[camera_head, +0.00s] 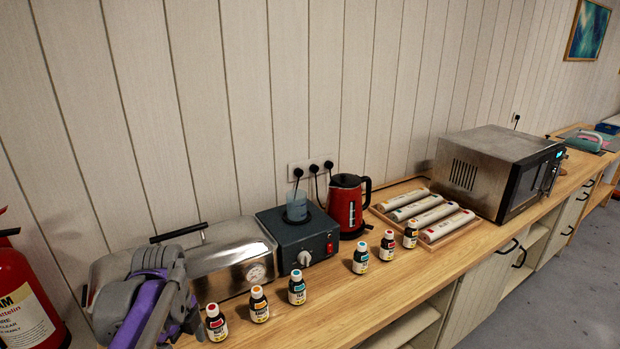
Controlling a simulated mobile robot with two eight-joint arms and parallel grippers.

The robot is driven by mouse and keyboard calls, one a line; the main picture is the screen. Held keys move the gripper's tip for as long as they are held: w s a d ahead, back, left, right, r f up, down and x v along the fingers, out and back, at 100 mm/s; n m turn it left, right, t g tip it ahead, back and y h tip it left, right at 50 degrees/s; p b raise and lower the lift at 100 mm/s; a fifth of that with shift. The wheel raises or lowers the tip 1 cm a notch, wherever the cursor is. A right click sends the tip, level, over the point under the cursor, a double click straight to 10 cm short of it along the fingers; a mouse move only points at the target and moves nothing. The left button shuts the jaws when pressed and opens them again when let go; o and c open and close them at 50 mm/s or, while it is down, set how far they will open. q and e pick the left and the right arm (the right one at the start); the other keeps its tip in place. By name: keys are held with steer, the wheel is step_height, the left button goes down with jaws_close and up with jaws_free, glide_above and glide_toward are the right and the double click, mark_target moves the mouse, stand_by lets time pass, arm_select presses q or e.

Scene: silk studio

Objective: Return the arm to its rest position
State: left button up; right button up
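One of my arms shows at the lower left, grey and purple, with its gripper (158,262) raised in front of the steel box. It comes in from the bottom left, so I take it as my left arm. The finger gap is not clear, and I cannot tell whether it is open or shut. My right arm and gripper are not in view. Several small dye bottles stand upright on the wooden counter (330,318), among them a red-capped bottle (215,322) close to the right of my arm.
A steel box (232,262) with a dial, a hotplate (297,240) bearing a beaker (296,206), a red kettle (347,207), a tray of rolls (470,232) and a microwave (492,172) line the wall. A fire extinguisher (22,295) stands left. The counter's front strip is clear right of the bottles.

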arm_select(q)
steer(key=s+d+f+n+t, duration=0.3)
steer(key=s+n, duration=0.4)
steer(key=n, duration=0.3)
steer(key=s+d+f+n+t, duration=0.2)
steer(key=s+f+n, duration=0.3)
steer(key=n, duration=0.5)
steer(key=shift+s+d+f+n+t, duration=0.35)
steer(key=shift+s+d+n+t, duration=0.05)
steer(key=shift+s+d, duration=0.55)
arm_select(e)
steer(key=shift+s, duration=0.25)
